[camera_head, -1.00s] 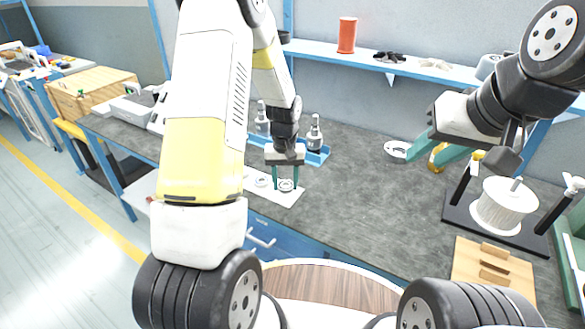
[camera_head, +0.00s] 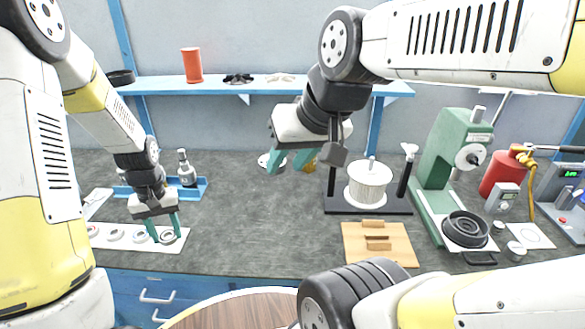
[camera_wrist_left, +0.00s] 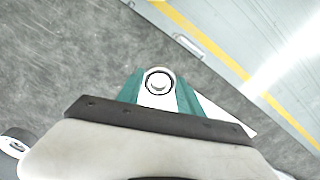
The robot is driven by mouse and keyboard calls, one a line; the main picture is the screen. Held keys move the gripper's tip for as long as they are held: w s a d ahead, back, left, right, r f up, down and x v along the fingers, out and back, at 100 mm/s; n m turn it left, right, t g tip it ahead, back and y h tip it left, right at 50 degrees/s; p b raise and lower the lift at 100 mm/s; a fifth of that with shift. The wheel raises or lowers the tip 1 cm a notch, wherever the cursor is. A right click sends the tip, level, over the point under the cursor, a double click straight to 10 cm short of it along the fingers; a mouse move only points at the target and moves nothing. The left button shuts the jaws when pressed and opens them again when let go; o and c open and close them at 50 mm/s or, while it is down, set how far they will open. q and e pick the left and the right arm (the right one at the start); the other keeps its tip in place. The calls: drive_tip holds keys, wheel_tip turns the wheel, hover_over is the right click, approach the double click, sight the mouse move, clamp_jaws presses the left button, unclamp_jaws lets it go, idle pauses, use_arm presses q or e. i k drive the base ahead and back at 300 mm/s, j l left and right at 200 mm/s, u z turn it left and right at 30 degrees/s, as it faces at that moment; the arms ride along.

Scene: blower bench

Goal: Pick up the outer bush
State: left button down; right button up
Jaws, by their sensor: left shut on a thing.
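My left gripper (camera_head: 163,230) is down at the right end of a white strip (camera_head: 105,243) on the bench, its teal fingers on both sides of a pale metal ring, which I take for the outer bush (camera_head: 168,237). The left wrist view shows this ring (camera_wrist_left: 159,82) between the fingertips (camera_wrist_left: 160,88), and the gripper is shut on it. The ring appears at strip level; I cannot tell whether it is clear of the surface. My right gripper (camera_head: 290,160) hangs over the middle of the bench with its fingers apart and nothing between them.
Several other rings (camera_head: 115,235) lie on the strip to the left. To the right are a white spool (camera_head: 368,182), a wooden block (camera_head: 378,243) and a green press (camera_head: 440,160). The middle bench is clear.

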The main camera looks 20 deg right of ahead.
sight(514, 251)
drive_tip(key=z, duration=1.2)
drive_tip(key=i+l+z, duration=0.3)
drive_tip(key=l, duration=0.2)
drive_tip(key=i+l+z, duration=0.3)
drive_tip(key=l, duration=0.15)
